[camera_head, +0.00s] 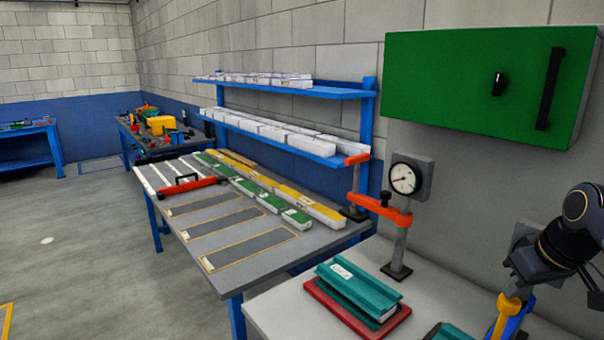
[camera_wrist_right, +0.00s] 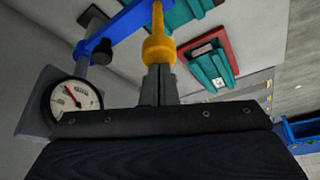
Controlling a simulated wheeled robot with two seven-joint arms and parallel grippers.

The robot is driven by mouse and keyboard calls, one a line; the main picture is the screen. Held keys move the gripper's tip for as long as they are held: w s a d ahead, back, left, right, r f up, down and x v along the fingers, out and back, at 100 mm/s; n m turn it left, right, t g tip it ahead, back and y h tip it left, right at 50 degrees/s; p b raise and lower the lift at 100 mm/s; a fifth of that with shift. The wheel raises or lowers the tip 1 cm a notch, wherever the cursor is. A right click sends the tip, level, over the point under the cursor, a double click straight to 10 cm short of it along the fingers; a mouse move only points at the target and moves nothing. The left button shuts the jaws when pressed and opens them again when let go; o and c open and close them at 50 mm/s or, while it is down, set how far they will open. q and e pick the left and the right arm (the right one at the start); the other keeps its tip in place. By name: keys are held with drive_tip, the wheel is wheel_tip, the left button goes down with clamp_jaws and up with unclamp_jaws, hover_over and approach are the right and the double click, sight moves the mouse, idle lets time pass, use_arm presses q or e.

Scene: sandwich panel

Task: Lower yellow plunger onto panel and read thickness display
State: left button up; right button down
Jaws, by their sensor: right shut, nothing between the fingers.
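The yellow plunger (camera_head: 505,312) stands in a blue gauge arm (camera_head: 520,318) at the lower right, partly behind my right gripper. My right gripper (camera_head: 513,288) is at the plunger's top, shut with nothing between its fingers. In the right wrist view the finger tips (camera_wrist_right: 158,82) meet or overlap the yellow plunger (camera_wrist_right: 158,45); I cannot tell whether they touch. A teal panel (camera_head: 446,332) lies under the blue arm, cut off by the frame. The blue gauge's dial (camera_wrist_right: 74,100) shows a red needle pointing up-left; its figures are too small to read. My left gripper is not in view.
Another teal panel (camera_head: 360,290) lies on a red base (camera_head: 335,315) at left. Behind it stands an orange-armed gauge (camera_head: 385,208) with a round dial (camera_head: 403,179). A green cabinet (camera_head: 450,90) hangs above. A grey table (camera_head: 270,262) with strips stands farther left.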

sight(512, 301)
drive_tip(key=shift+f+b, duration=1.3)
drive_tip(key=shift+f, duration=0.55)
drive_tip(key=shift+r, duration=0.15)
wheel_tip(512, 301, up, 6)
drive_tip(key=p, duration=0.6)
